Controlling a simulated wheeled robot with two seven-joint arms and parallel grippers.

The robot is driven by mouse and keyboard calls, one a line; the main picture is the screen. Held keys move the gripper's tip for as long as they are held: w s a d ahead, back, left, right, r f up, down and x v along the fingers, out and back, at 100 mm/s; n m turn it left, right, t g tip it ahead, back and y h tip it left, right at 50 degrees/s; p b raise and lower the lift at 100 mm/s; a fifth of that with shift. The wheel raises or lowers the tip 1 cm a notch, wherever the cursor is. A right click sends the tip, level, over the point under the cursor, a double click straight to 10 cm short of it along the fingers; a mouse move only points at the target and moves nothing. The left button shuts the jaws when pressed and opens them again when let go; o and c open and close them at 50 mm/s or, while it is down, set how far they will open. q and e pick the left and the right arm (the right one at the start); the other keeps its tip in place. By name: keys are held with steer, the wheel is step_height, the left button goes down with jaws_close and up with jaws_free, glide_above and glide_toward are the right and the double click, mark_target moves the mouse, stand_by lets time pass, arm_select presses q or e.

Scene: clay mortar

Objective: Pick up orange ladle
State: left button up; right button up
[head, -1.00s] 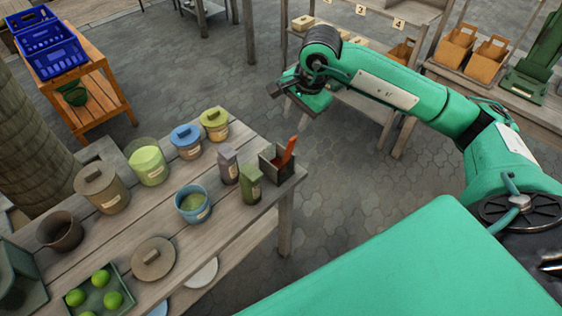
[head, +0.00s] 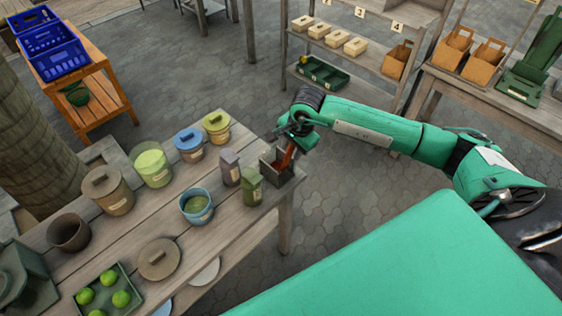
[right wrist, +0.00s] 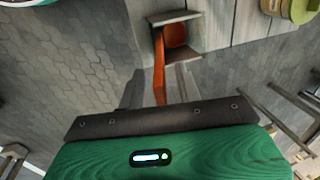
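The orange ladle (head: 288,158) stands tilted in a grey square holder (head: 270,170) at the right corner of the wooden table. In the right wrist view the ladle's handle (right wrist: 159,75) leans out of the holder (right wrist: 190,32) toward me, its orange bowl inside. My right gripper (head: 291,141) is at the upper end of the handle. In the right wrist view its two fingers (right wrist: 160,82) are apart, one on each side of the handle, with gaps showing. My left gripper is not in view.
Lidded jars stand behind. A tray of green fruit (head: 104,292) is at the front left. The floor right of the table is clear.

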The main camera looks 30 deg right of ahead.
steer(key=shift+x, duration=0.8)
steer(key=shift+r, duration=0.1)
jaws_close()
steer(key=w+b+v, duration=0.2)
steer(key=v, duration=0.7)
steer(key=w+a+r+b+v, duration=0.1)
steer(key=w+b+v, duration=0.1)
steer(key=v, duration=0.8)
steer(key=shift+a+r+b, duration=0.15)
steer(key=shift+r+b, duration=0.1)
steer(key=shift+b, duration=0.1)
steer(key=c, duration=0.6)
jaws_free()
steer(key=shift+c, duration=0.2)
jaws_close()
